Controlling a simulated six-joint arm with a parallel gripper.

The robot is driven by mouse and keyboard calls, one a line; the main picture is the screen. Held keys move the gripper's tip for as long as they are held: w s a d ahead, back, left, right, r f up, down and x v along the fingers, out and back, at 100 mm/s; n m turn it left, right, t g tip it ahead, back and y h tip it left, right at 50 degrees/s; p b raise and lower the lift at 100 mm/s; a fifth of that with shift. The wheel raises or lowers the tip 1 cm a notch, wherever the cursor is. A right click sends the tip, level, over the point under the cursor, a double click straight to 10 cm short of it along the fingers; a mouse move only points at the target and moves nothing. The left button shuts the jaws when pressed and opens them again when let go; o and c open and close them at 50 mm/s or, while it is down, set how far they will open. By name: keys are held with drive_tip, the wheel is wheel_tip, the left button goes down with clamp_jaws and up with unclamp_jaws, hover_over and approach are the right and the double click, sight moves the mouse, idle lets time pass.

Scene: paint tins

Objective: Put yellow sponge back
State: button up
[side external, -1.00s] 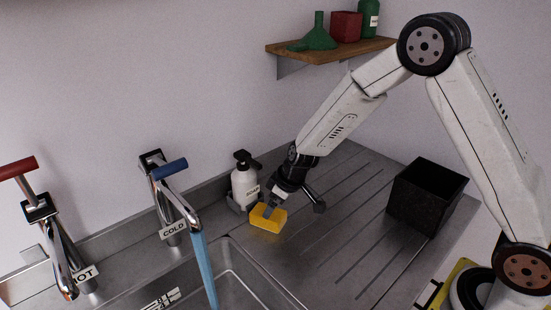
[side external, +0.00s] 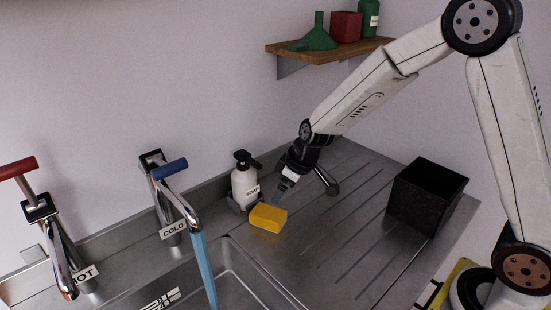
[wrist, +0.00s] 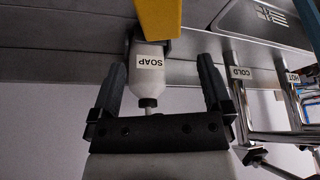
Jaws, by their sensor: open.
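The yellow sponge (side external: 268,217) lies on the steel drainer beside the sink's corner, just in front of the soap bottle. My gripper (side external: 276,198) is open and empty, just behind and to the right of the sponge. In the wrist view the sponge (wrist: 158,16) is at the top edge, beyond the spread fingertips (wrist: 162,64) and clear of them. Part of the sponge is cut off by that frame.
The white soap bottle (side external: 244,186) stands close to the sponge. Blue water runs from the cold tap (side external: 180,205) into the sink (side external: 245,272). A black bin (side external: 427,200) stands at the drainer's right. The ridged drainer between is clear. A wooden shelf (side external: 330,52) holds several things above.

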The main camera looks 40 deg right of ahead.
idle(0.3)
drive_tip(key=s+d+r+m+g+h, duration=0.1)
drive_tip(key=s+d+m, duration=0.2)
drive_tip(key=s, duration=1.5)
drive_tip(key=shift+s+d+m+g+h, duration=0.2)
drive_tip(key=shift+m+g+h, duration=0.15)
drive_tip(key=shift+m, duration=0.35)
